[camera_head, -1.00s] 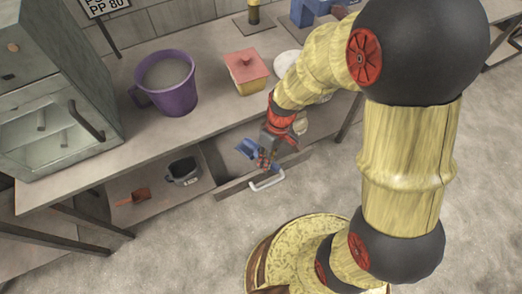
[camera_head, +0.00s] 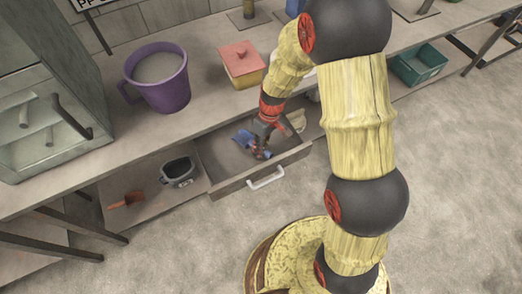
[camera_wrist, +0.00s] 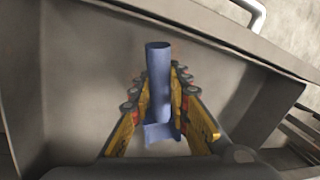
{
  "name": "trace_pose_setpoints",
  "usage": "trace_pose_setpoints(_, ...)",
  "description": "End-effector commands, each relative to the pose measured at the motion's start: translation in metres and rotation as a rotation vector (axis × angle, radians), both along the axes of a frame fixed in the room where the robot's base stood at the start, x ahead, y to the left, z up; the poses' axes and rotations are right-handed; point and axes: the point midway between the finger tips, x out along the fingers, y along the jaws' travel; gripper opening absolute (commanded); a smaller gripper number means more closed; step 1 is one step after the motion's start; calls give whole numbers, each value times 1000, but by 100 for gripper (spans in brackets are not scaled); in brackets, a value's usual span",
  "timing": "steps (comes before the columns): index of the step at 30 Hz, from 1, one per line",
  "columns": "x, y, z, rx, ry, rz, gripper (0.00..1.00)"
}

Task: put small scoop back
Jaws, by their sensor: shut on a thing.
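The small blue scoop (camera_head: 243,138) is between the fingers of my gripper (camera_head: 261,152). In the wrist view my gripper (camera_wrist: 156,95) is shut on the blue scoop (camera_wrist: 158,75), with a finger on each side of its long round handle. The scoop is inside the outline of the open drawer (camera_head: 225,187) under the counter. Whether it touches the drawer floor I cannot tell. The drawer floor around it looks bare in the wrist view (camera_wrist: 70,85).
An orange scoop (camera_head: 128,199) and a dark grey cup (camera_head: 180,172) are on the low shelf left of the drawer. A purple mug (camera_head: 160,80) and a yellow box with a pink lid (camera_head: 242,65) stand on the counter. The drawer's handle (camera_head: 266,178) faces the open floor.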

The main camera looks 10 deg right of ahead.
Motion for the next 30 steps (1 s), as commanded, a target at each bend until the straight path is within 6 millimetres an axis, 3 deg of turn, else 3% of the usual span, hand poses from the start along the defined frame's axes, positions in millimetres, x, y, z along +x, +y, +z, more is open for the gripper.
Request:
trace_pose_setpoints(10,1,0,-2,1,-2,1,0)
trace_pose_setpoints(11,1,0,-2,1,-2,1,19)
trace_pose_setpoints(18,1,0,-1,0,-3,1,32)
trace_pose_setpoints(30,1,0,1,0,-3,1,36)
